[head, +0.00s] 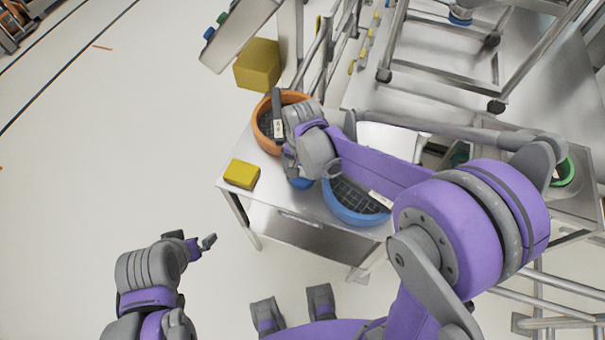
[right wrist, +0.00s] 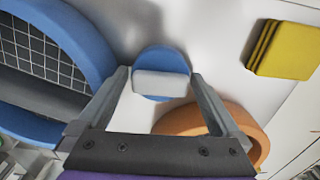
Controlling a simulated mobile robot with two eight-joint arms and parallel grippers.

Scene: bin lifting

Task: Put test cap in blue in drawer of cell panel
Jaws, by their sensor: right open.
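The blue test cap (right wrist: 160,60), a round blue disc with a pale grip block, lies on the metal table in the right wrist view. It shows partly in the head view (head: 300,183), beneath my right wrist. My right gripper (right wrist: 160,77) is open, its fingers to either side of the cap and apart from it. In the head view the right arm hides much of this spot. A drawer-like front (head: 300,228) with a small handle is under the tabletop and looks shut. My left gripper (head: 203,243) hangs left of the table, its opening unclear.
An orange bin (head: 263,125) and a blue bin (head: 352,210) stand on the table on either side of the cap. A yellow block (head: 242,174) lies at the table's left corner. Metal rails and benches crowd the right. The floor at left is clear.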

